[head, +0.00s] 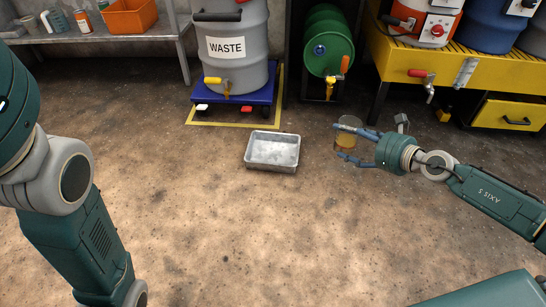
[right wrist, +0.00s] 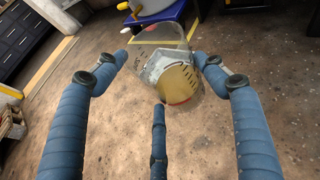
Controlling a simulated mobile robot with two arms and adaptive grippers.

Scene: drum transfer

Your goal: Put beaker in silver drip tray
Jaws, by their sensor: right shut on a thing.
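The silver drip tray (head: 258,167) is a shallow rectangular pan on the floor, near the middle of the head view, and it looks empty. My right gripper (head: 351,143) is shut on a clear glass beaker (head: 341,145) with amber liquid in it, to the right of the tray and apart from it. In the right wrist view the beaker (right wrist: 190,92) sits between the blue fingers and looks tilted; a pale grey shape shows through its glass. My left arm enters from the left, but its gripper is outside the picture.
A grey waste drum (head: 228,65) stands on a blue pallet (head: 247,101) behind the tray. A green drum (head: 327,30) with a tap is at the back. A yellow bench (head: 452,66) with drums and a tap is at the right. The floor around the tray is clear.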

